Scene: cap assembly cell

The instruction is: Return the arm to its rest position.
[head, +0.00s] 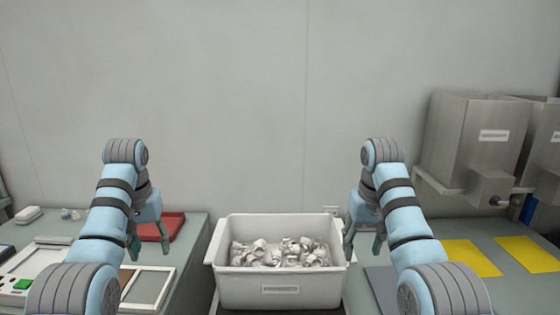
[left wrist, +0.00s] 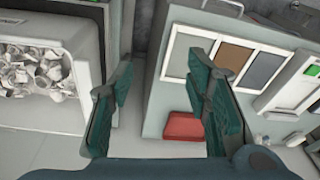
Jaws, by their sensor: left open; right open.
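My left gripper (head: 148,243) hangs fingers-down over the left bench, near the red tray (head: 168,226), open. In the left wrist view its two green fingers (left wrist: 168,80) are wide apart with nothing between them; the bench edge and the floor gap show behind. My right gripper (head: 363,246) also hangs fingers-down, just right of the white bin, partly hidden by my right arm. Its fingers are apart, and I see nothing held between them. Both arms are bent in a near mirror pose.
A white bin (head: 280,291) of whitish caps stands between the benches. The left bench carries framed panels (head: 148,289) and a green button (head: 22,284). Yellow mats (head: 470,258) lie on the right bench under steel hoppers (head: 478,130). The space above the bin is clear.

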